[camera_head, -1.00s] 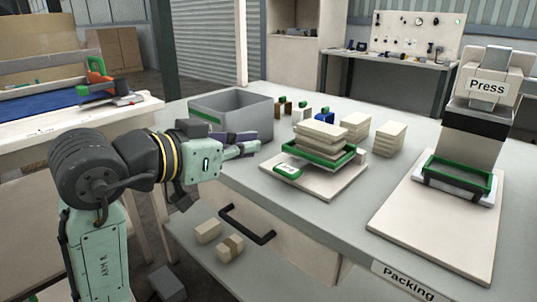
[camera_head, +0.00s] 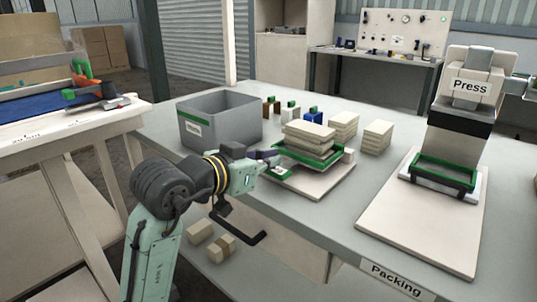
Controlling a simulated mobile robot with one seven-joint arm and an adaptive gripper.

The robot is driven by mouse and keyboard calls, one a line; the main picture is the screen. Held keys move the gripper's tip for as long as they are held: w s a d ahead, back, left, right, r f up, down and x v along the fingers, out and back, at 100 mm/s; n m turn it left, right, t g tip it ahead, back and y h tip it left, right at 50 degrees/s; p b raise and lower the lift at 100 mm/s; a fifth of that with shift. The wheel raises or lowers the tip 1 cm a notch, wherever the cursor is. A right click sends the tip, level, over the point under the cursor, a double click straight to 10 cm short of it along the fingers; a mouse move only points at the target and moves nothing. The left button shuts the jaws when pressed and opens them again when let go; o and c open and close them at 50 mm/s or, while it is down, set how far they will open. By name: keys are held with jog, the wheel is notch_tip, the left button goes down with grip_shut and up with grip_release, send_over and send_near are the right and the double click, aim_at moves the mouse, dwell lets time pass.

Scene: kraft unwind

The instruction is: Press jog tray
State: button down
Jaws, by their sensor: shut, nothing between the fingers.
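The jog tray, a green-rimmed tray (camera_head: 318,163), sits on a beige board (camera_head: 325,190) on the packing table. A pile of pale slabs (camera_head: 307,135) stands in it. A small green-and-white piece (camera_head: 279,174) lies at the board's front left; its lettering is too small to read. My gripper (camera_head: 272,159) is shut and empty at the left side of the tray, close to its left corner and above the green-and-white piece. I cannot tell whether it touches either one.
A grey bin (camera_head: 222,128) stands left of the tray. Pale stacks (camera_head: 377,137) and small coloured blocks (camera_head: 312,116) stand behind it. The press (camera_head: 462,115), with a green-rimmed tray (camera_head: 443,170), is at the right. The table between the boards is clear.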

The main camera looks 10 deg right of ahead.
aim_at(272, 173)
notch_tip(272, 173, down, 3)
jog(key=h+b, duration=0.1)
jog(key=b, duration=0.3)
jog(key=shift+s+a+t, duration=0.1)
jog(key=shift+t, duration=0.2)
jog(key=shift+f+b, duration=0.2)
jog(key=shift+b, duration=0.3)
